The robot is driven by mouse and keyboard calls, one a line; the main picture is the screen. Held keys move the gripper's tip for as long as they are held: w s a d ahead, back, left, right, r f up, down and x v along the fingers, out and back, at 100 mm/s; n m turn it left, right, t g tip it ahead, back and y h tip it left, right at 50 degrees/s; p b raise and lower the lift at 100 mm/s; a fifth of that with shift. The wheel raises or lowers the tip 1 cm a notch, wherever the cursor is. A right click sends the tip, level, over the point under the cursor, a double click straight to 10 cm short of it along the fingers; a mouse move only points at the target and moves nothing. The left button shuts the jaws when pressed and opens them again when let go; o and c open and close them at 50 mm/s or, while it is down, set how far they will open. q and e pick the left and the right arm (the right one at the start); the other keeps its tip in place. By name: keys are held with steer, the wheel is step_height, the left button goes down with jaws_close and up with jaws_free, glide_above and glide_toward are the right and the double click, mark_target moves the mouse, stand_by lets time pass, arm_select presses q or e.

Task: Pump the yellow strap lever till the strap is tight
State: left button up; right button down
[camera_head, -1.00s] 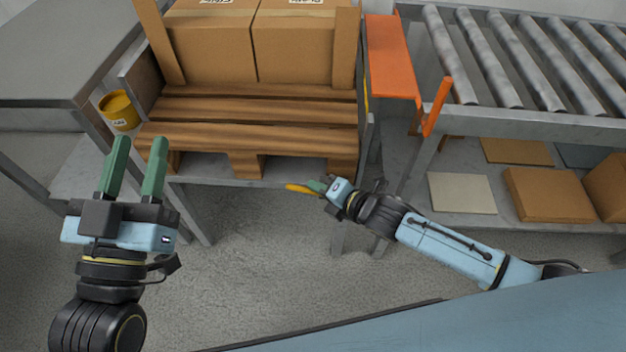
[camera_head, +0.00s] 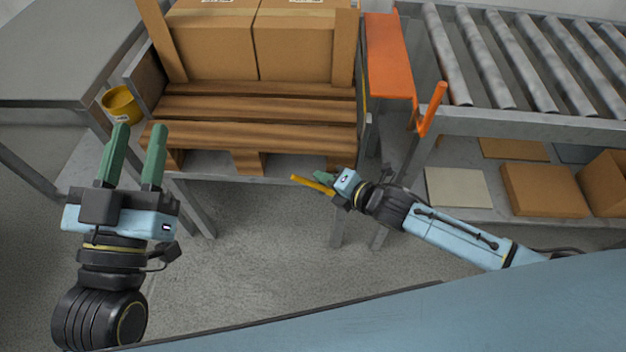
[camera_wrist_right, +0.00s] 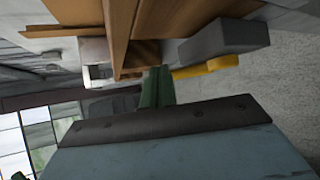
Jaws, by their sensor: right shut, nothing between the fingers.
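The yellow strap lever (camera_head: 312,185) shows at the front edge of the pallet stand, sloping down to the right towards my right gripper. It also shows in the right wrist view (camera_wrist_right: 208,67), beside a grey block. My right gripper (camera_head: 324,177) has its green fingers together, close to the lever; I cannot tell whether they touch it. In the right wrist view the shut fingers (camera_wrist_right: 158,85) point at the stand's edge, with the lever just right of them. My left gripper (camera_head: 138,130) is open and empty, in front of the stand's left side. The strap cannot be made out clearly.
Cardboard boxes (camera_head: 212,45) stand on the wooden pallet (camera_head: 260,110). An orange plate (camera_head: 388,55) and an orange bar (camera_head: 432,108) lie between the stand and the roller conveyor (camera_head: 520,60). A yellow tub (camera_head: 121,104) sits at left. The floor in front is clear.

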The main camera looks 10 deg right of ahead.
steer(key=r+p, duration=0.1)
steer(key=d+r+p, duration=0.1)
steer(key=p, duration=0.1)
steer(key=d+r+p, duration=0.1)
steer(key=r, duration=0.1)
steer(key=shift+s+d, duration=0.15)
steer(key=shift+s, duration=0.2)
steer(key=shift+s, duration=0.1)
stand_by(0.5)
